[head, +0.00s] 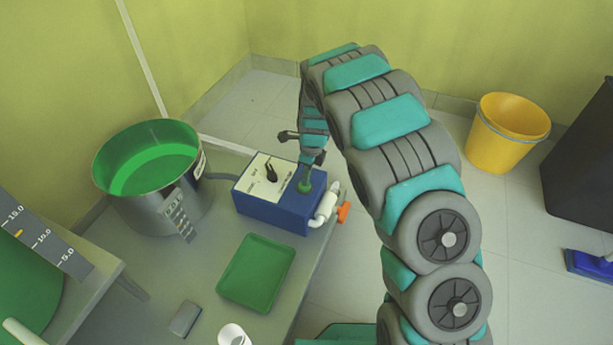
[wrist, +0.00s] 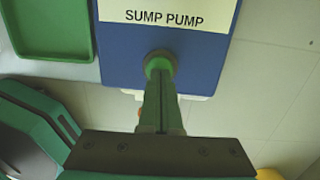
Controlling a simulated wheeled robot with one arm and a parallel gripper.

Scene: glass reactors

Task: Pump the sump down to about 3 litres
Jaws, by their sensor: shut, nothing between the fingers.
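The sump pump (head: 262,212) is a blue box on the grey bench; its label reads "SUMP PUMP" in the wrist view (wrist: 205,60). A black knob (head: 271,174) stands on its cream panel. My gripper (head: 305,186) is shut and empty, with its tips down at a round green button (wrist: 160,62) on the box. They look in contact, but whether the button is pressed in I cannot tell. A metal tub (head: 150,210) with green liquid stands left of the pump. A dark scale (head: 42,238) marked 15.0, 10.0 and 5.0 with an orange marker is at far left.
A white pipe with an orange handle (head: 343,212) sticks out at the pump's right. A green tray (head: 256,272), a grey block (head: 185,318) and a white cup (head: 234,335) are on the bench. A yellow bucket (head: 507,135) stands on the floor.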

